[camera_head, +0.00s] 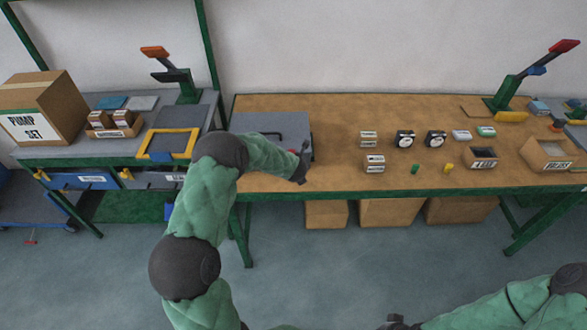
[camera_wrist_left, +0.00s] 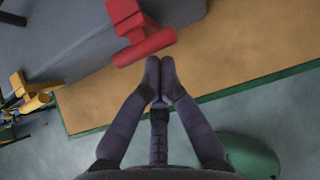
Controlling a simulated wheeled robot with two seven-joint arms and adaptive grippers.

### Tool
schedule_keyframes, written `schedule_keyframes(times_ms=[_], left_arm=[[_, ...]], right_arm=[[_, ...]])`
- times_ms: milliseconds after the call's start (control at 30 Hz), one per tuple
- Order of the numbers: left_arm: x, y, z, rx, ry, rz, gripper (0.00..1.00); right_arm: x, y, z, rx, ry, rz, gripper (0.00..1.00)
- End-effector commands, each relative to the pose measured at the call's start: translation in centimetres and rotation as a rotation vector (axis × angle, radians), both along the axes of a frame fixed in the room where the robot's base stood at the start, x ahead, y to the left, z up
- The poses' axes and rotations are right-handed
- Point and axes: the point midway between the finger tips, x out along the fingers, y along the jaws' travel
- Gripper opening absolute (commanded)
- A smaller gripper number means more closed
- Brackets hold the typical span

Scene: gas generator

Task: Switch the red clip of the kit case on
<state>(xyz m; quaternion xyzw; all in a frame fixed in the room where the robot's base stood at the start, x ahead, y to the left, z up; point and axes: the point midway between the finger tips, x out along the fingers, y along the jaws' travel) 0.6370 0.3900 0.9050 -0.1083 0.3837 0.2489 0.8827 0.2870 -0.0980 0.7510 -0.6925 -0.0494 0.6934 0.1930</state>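The grey kit case (camera_head: 265,121) lies on the wooden workbench, partly hidden by my left arm. Its red clip (camera_wrist_left: 145,44) shows large at the top of the left wrist view, a block with a wider bar at its lower end. My left gripper (camera_head: 303,163) is at the right front corner of the case. In the left wrist view its fingertips (camera_wrist_left: 159,72) are together with nothing between them, just below the clip's bar. I cannot tell whether they touch it. My right gripper (camera_head: 398,322) is low at the bottom edge, away from the bench, its fingers unclear.
The wooden bench top (camera_head: 335,175) is clear just right of the case. Gauges (camera_head: 404,139), small boxes and open bins (camera_head: 548,153) stand further right. A yellow-framed tray (camera_head: 168,144) and a pump set carton (camera_head: 42,107) are on the left bench.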

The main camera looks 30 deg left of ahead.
Motion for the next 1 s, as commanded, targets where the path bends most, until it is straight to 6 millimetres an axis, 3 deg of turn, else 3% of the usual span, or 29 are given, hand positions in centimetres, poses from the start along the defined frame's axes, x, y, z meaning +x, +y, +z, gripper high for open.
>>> schedule_keyframes(times_ms=[1000], left_arm=[[0.0, 0.3, 2.4, 0.000, 0.000, 0.000, 0.00]], right_arm=[[0.0, 0.0, 1.6, 0.000, 0.000, 0.000, 0.00]])
